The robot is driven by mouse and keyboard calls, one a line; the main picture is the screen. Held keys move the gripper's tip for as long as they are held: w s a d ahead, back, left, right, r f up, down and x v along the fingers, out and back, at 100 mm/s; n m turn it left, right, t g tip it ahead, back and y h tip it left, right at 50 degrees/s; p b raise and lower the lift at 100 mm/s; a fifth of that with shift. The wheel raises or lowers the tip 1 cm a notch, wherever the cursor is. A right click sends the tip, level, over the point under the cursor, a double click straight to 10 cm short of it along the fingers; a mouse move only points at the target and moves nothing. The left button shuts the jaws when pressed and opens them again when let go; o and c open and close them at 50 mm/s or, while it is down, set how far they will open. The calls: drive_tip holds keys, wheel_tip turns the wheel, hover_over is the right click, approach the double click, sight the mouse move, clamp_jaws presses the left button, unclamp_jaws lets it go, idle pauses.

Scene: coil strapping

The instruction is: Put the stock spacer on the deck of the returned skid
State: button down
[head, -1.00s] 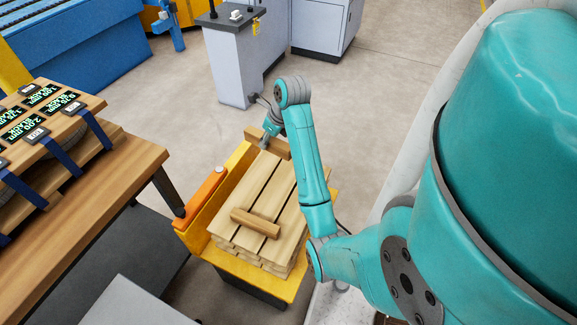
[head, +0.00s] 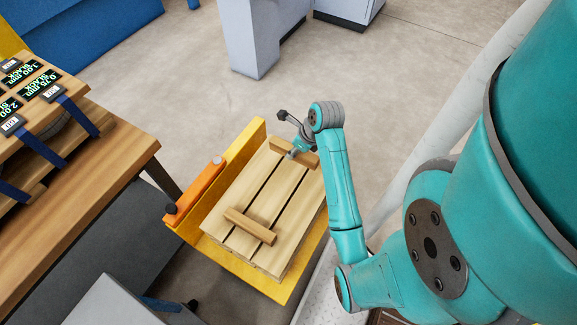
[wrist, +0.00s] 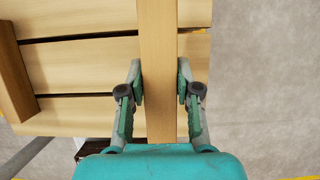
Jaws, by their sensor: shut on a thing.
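My gripper (head: 294,154) is shut on a wooden spacer (head: 308,158) over the far end of the skid's slatted deck (head: 262,190). In the wrist view the fingers (wrist: 158,88) clasp the held spacer (wrist: 158,45) on both sides, and it runs across the slats (wrist: 75,68). The head view shows it at or very near deck level; I cannot tell whether it touches. A second wooden spacer (head: 249,226) lies across the near end of the deck, and its edge shows at the left in the wrist view (wrist: 14,80).
The skid sits on a yellow stand (head: 222,189) with an orange bar (head: 195,190) along its left side. A grey cabinet (head: 252,40) stands behind, with open floor between.

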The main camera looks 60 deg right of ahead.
drive_tip(key=shift+f, duration=2.8)
drive_tip(key=shift+f, duration=0.15)
drive_tip(key=c, duration=0.8)
unclamp_jaws()
